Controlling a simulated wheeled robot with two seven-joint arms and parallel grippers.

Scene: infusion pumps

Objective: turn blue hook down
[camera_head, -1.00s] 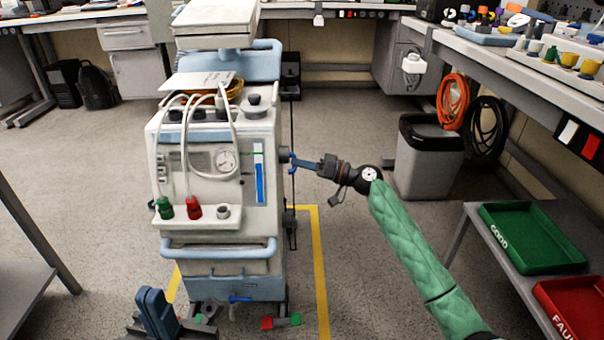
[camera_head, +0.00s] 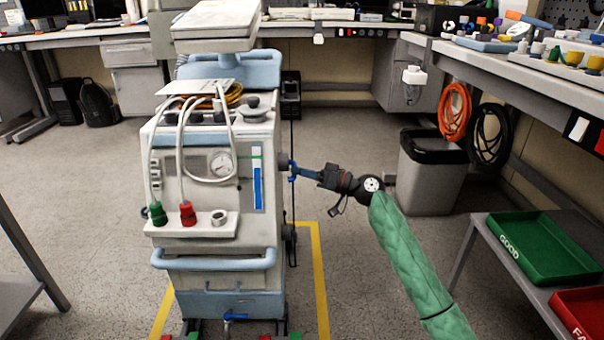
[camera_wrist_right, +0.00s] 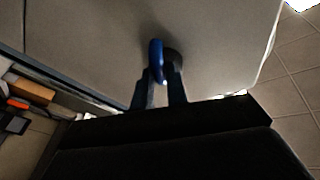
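The blue hook (camera_head: 292,171) sits on the right side of the white and light-blue pump machine (camera_head: 262,225). In the right wrist view the blue hook (camera_wrist_right: 156,62) is upright in front of a dark round mount. My right gripper (camera_head: 308,173) reaches the hook from the right, fingertips right at it. In the right wrist view my right gripper's two dark fingers (camera_wrist_right: 160,88) are a small distance apart, with the hook at their tips. Whether they press on it cannot be told. My left gripper is not in view.
A grey bin (camera_head: 428,175) stands right of my right arm. A side table with a green tray (camera_head: 545,250) and a red tray (camera_head: 585,312) is at the lower right. Yellow floor tape (camera_head: 319,285) surrounds the machine. The floor to its left is clear.

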